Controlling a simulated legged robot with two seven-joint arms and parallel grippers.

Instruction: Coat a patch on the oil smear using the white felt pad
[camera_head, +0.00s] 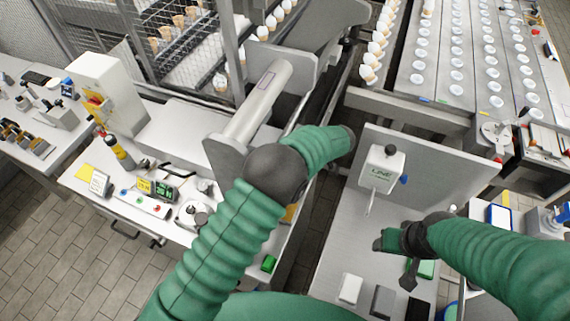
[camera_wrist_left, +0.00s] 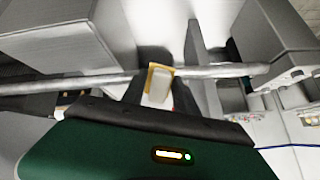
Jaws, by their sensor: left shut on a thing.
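In the left wrist view, my left gripper (camera_wrist_left: 158,95) is shut on a small whitish pad (camera_wrist_left: 158,84) with a yellow-orange edge, probably the white felt pad. A grey bar crosses the view at the fingers; I cannot tell whether they touch. In the head view, my left arm reaches over the machine's gap and its fingers are hidden. My right gripper (camera_head: 409,273) seems to be the dark part hanging over the right tray, its jaws unclear. No oil smear can be made out in either view.
The right machine tray (camera_head: 335,245) holds a white block (camera_head: 349,289), a grey block (camera_head: 382,302) and a white dispenser (camera_head: 382,169). A grey roller (camera_head: 258,102) and rails lie beyond my left arm. The left bench (camera_head: 120,205) carries several tools.

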